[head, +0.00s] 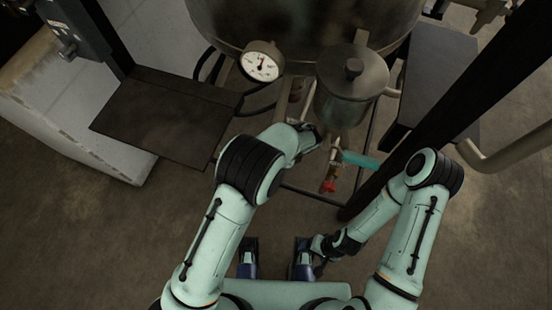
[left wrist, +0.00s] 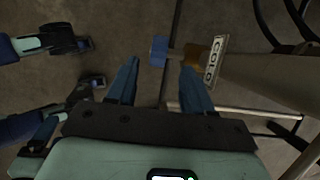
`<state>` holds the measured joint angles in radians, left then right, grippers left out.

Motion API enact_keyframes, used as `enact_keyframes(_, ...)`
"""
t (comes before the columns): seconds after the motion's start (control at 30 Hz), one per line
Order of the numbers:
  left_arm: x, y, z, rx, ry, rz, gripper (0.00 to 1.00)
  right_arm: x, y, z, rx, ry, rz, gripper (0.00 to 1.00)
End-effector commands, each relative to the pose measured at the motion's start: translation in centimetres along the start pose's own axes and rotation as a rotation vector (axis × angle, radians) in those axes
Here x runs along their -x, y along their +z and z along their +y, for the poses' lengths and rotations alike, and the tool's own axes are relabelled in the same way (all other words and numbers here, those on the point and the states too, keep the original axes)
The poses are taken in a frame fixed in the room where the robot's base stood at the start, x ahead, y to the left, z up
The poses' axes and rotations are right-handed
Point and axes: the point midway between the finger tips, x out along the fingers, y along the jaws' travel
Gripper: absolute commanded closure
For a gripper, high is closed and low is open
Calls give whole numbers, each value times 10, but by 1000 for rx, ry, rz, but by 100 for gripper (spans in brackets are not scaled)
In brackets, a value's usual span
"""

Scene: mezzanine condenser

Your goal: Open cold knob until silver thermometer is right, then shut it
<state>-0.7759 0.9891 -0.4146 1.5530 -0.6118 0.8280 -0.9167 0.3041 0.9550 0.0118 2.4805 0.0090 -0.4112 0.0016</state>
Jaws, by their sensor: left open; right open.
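A round dial thermometer (head: 262,62) with a white face and a metal rim is on the front of the big vessel in the head view. Its small needle and marks are too fine to read. In the left wrist view, a blue knob (left wrist: 158,52) sits on a brass stem beside a white plate (left wrist: 215,60) that appears to read COLD. My left gripper (left wrist: 160,68) is open, its fingers either side of the blue knob; contact is not clear. The head view hides this knob behind my left arm. My right gripper (head: 316,256) is open and empty, low near my base.
A lidded metal pot (head: 350,90) stands in front of the vessel (head: 300,22). A red knob (head: 328,186) and a teal piece (head: 360,160) are below it. Dark plates (head: 165,115) flank the rig. A dark post (head: 450,95) runs along the right.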

Motion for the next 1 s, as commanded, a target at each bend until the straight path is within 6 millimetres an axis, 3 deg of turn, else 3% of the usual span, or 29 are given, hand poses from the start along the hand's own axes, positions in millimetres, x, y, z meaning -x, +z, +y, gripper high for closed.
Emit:
enact_keyframes(0.5, -67, 1, 0, -3, 1, -5, 49, -6, -4, 1, 2, -3, 10, 21)
enact_keyframes(0.87, -73, 0, 0, -2, -1, -3, 49, -6, -4, 1, 2, -3, 11, 21)
enact_keyframes(0.93, -73, 1, 0, -2, -1, -3, 65, -6, -4, 1, 2, -3, 11, 21)
enact_keyframes(1.0, -73, 1, 0, -2, -1, -3, 88, -6, -4, 1, 2, -3, 11, 21)
